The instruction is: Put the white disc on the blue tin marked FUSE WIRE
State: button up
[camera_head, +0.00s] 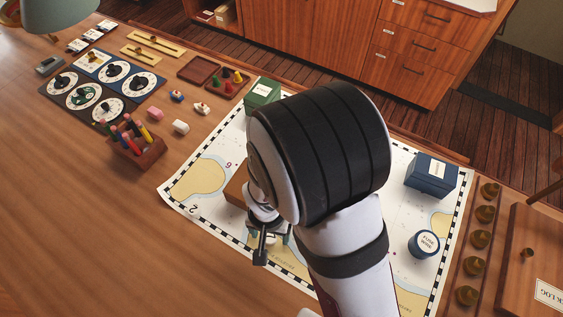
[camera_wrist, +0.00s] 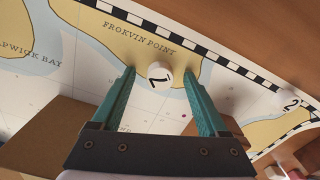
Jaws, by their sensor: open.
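A white disc (camera_wrist: 159,75) marked with a black numeral lies on the chart near the words FROKVIN POINT in the wrist view. My gripper (camera_wrist: 160,71) is open, with one teal finger on either side of the disc; I cannot tell whether they touch it. In the head view my gripper (camera_head: 272,246) is low over the chart, partly behind my arm, and I cannot make out this disc there. The round blue tin (camera_head: 424,243), its white lid label reading FUSE WIRE, stands at the chart's right, just right of my forearm.
A square dark blue box (camera_head: 432,172) and a green box (camera_head: 262,93) stand on the chart (camera_head: 455,215). A brown block (camera_head: 236,188) is beside my gripper. Brass knobs (camera_head: 485,213) line the right side. A pen holder (camera_head: 137,148) stands left. Another numeral, 2, shows at the chart's edge (camera_wrist: 290,101).

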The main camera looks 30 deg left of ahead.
grip_shut()
dwell(0.3)
